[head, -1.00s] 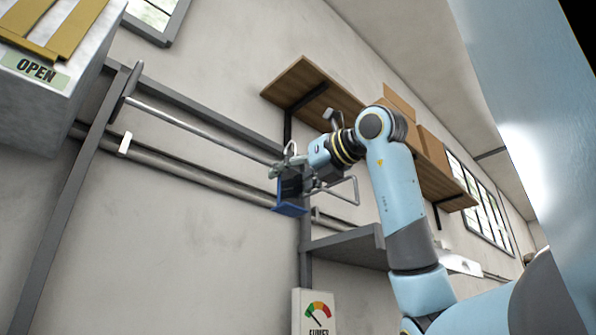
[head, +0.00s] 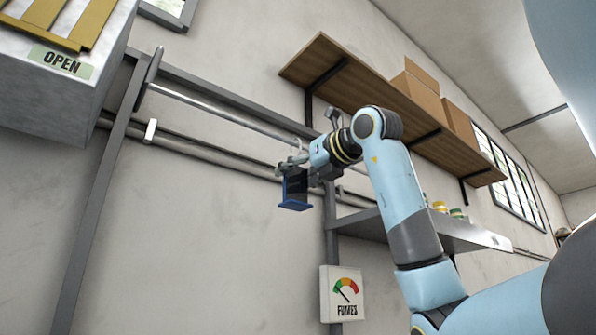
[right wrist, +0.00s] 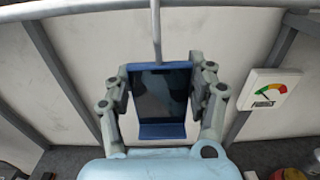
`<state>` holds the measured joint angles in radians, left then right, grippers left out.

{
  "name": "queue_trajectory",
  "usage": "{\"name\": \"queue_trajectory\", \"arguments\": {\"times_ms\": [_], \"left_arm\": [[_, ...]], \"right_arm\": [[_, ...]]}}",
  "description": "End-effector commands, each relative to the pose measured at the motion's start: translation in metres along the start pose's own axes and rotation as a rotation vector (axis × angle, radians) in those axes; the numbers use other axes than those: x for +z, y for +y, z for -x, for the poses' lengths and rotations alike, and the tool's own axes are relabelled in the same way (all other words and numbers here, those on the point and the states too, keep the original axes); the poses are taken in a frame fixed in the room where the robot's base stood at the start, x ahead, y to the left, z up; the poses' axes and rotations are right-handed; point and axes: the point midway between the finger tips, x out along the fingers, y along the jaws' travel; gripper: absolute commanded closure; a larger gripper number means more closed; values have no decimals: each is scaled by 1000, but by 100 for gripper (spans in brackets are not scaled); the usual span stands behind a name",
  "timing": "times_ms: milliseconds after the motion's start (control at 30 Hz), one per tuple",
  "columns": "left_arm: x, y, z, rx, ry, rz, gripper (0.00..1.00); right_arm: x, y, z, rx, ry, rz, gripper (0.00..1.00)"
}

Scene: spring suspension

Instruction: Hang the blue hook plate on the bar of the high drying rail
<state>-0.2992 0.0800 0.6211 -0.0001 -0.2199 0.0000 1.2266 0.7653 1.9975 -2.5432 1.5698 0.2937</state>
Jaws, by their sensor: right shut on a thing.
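The blue hook plate (head: 295,191) has a dark face and a blue lower lip. My right gripper (head: 290,172) is shut on it, and it hangs roughly upright. In the right wrist view the plate (right wrist: 161,98) sits between the two fingers of my right gripper (right wrist: 160,88). A thin grey rod rises from its top and crosses the line of a bar. The high rail's bar (head: 215,112) runs from the left post toward the plate. The hook's upper end shows close to the bar, but I cannot tell whether they touch. My left gripper is not in view.
A wooden shelf (head: 385,105) with cardboard boxes is right of and above my right arm. A grey lower shelf (head: 465,236) holds small jars. A fumes gauge (head: 342,294) hangs below. A white box with an OPEN label (head: 62,62) is upper left.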

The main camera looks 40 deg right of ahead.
Motion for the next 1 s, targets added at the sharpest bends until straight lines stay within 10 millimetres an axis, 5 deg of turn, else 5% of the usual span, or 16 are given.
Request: {"name": "queue_trajectory", "arguments": {"times_ms": [433,467,633,1000], "left_arm": [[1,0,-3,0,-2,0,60],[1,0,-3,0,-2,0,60],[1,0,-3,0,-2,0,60],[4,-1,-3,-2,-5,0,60]], "right_arm": [[-4,0,0,0,-1,0,83],[-4,0,0,0,-1,0,40],[-4,0,0,0,0,0,18],[-4,-1,5,-1,0,1,16]]}}
